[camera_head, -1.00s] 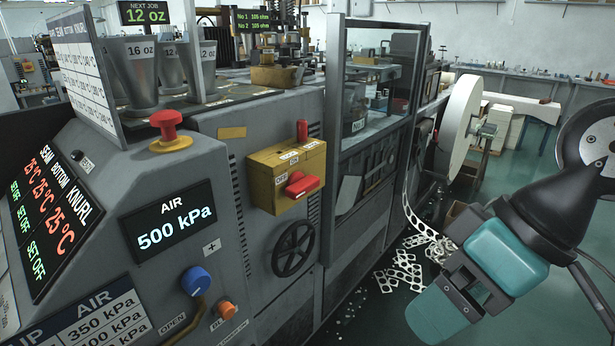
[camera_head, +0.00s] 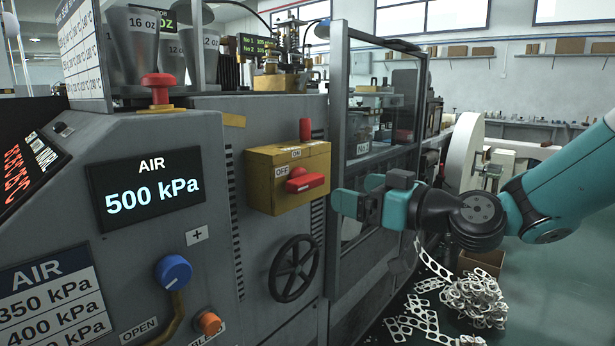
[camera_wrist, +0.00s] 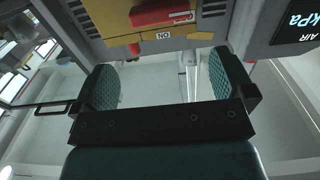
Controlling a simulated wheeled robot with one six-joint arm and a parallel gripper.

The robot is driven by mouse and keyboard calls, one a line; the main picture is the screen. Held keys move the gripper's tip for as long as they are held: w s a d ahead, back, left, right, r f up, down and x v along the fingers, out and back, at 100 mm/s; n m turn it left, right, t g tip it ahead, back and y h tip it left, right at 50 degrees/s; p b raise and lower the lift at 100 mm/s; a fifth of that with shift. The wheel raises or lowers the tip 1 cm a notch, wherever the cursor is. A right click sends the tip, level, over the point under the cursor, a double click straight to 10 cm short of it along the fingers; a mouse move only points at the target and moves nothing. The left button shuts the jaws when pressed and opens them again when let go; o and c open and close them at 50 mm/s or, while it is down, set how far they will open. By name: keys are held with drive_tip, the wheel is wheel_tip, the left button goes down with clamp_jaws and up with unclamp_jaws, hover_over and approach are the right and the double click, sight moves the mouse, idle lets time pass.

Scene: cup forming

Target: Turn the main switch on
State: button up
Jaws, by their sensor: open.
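The main switch is a yellow box (camera_head: 287,174) on the front of the grey machine, with OFF and ON labels. Its red handle (camera_head: 305,181) lies roughly level, beside the OFF label. In the wrist view the handle (camera_wrist: 163,13) and the box (camera_wrist: 105,25) show at the top edge, upside down. My gripper (camera_head: 358,194) is just right of the box in the head view, seemingly apart from the handle. In the wrist view my gripper (camera_wrist: 162,85) is open, with no object held between its two textured pads.
A red lever (camera_head: 305,130) rises from behind the box. A black handwheel (camera_head: 293,268) is below it, and a framed glass guard (camera_head: 375,130) stands to the right. A red mushroom button (camera_head: 158,88) and blue knob (camera_head: 173,272) are at left. Metal scrap (camera_head: 472,300) lies on the floor.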

sight(312, 180)
drive_tip(key=p+x, duration=0.2)
drive_tip(key=x, duration=1)
drive_tip(key=shift+p, duration=0.4)
drive_tip(key=c, duration=0.6)
